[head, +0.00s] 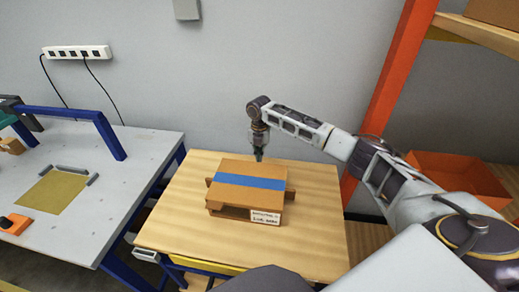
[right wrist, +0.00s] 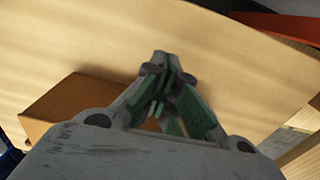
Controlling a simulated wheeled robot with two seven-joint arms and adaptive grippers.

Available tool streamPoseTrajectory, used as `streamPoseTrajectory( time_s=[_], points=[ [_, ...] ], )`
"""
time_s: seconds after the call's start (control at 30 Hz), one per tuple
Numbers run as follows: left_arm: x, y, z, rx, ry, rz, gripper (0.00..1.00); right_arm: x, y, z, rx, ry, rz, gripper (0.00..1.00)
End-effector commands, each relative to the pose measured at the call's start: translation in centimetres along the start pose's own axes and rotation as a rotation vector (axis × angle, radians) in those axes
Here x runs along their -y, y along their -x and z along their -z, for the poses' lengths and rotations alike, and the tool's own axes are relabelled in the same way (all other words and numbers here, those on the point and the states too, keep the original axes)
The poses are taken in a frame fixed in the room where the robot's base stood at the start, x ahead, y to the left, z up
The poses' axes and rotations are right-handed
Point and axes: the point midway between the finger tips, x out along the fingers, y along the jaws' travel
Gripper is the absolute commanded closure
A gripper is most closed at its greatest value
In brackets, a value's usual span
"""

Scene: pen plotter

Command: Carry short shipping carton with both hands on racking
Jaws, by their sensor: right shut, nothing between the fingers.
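The short shipping carton (head: 247,203) is a brown box with a blue band across its top and a white label on its front. It sits on the wooden table, with brown parts jutting out at both sides. My right gripper (head: 259,157) points down just behind the carton's back edge, shut and empty. In the right wrist view the shut fingertips (right wrist: 161,60) are over bare wood, and part of the carton (right wrist: 75,103) shows to their left. The racking (head: 395,75) with orange posts and wooden shelves stands at the right. My left gripper is not in view.
The wooden table (head: 180,225) has clear top around the carton. A grey workbench (head: 105,160) with a blue frame and a yellow-brown sheet stands at the left. An orange bin (head: 460,172) sits on the racking's lower level, behind my right arm.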

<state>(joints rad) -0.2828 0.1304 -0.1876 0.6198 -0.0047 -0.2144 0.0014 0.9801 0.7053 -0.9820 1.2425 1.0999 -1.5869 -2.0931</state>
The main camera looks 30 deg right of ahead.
Motion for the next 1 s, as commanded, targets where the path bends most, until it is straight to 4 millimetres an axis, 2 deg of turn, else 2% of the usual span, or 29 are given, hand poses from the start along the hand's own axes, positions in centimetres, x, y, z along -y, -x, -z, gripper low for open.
streamPoseTrajectory(
  time_s=[0.13, 0.37, 0.63, 1.0],
  points=[
    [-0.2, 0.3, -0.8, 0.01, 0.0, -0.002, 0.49, 0.0, 0.2, 0.9, 0.001, 0.002, 0.0, 1.0],
    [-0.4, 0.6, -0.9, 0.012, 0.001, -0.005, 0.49, 0.0, 0.2, 2.5, 0.0, 0.003, 0.0, 1.0],
    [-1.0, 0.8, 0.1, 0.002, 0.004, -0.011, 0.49, 0.1, 0.2, 3.8, 0.0, 0.001, 0.0, 1.0],
    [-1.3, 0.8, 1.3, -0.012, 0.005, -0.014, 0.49, 0.0, 0.2, 3.9, 0.0, 0.001, 0.0, 1.0]
  ],
)
